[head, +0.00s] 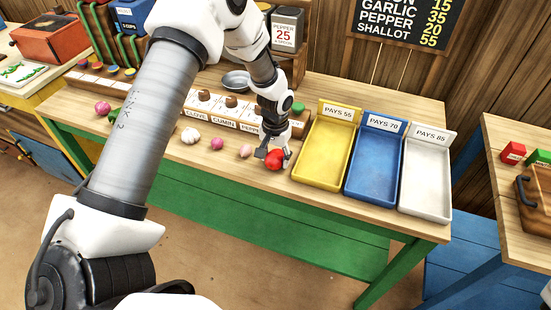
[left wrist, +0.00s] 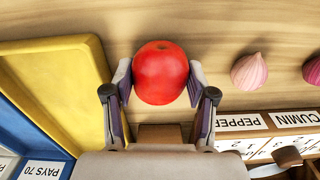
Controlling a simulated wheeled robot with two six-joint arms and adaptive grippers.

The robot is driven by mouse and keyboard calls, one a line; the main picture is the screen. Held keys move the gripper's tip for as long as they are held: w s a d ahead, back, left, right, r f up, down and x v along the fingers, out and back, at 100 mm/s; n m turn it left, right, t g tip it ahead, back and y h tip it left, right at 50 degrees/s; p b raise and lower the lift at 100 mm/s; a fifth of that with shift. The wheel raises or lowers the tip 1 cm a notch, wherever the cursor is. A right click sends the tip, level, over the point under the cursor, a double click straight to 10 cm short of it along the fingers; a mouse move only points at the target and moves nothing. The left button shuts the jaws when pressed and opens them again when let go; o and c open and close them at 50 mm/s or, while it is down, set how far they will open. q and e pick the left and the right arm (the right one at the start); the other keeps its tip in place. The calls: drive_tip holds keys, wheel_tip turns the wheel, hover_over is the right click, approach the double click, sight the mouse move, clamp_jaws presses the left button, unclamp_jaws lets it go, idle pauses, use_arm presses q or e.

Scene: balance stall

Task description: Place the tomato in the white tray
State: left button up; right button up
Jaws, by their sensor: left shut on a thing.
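The red tomato (head: 275,160) is at the front edge of the green-sided table, left of the yellow tray. My left gripper (head: 272,154) is shut on it from above. In the left wrist view the tomato (left wrist: 161,73) sits between the two fingers (left wrist: 160,85), which touch its sides. I cannot tell whether it rests on the table or is just above it. The white tray (head: 424,178), with a "PAYS 85" sign, stands empty at the right end of the table. My right gripper is not in view.
The empty yellow tray (head: 322,153) and blue tray (head: 376,170) stand between the tomato and the white tray. Their upright signs rise at the back. Shallots (head: 245,151) and garlic (head: 190,136) lie to the left. A labelled spice rack (head: 225,118) is behind.

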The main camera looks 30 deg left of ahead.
use_arm(q)
drive_tip(key=shift+c, duration=0.6)
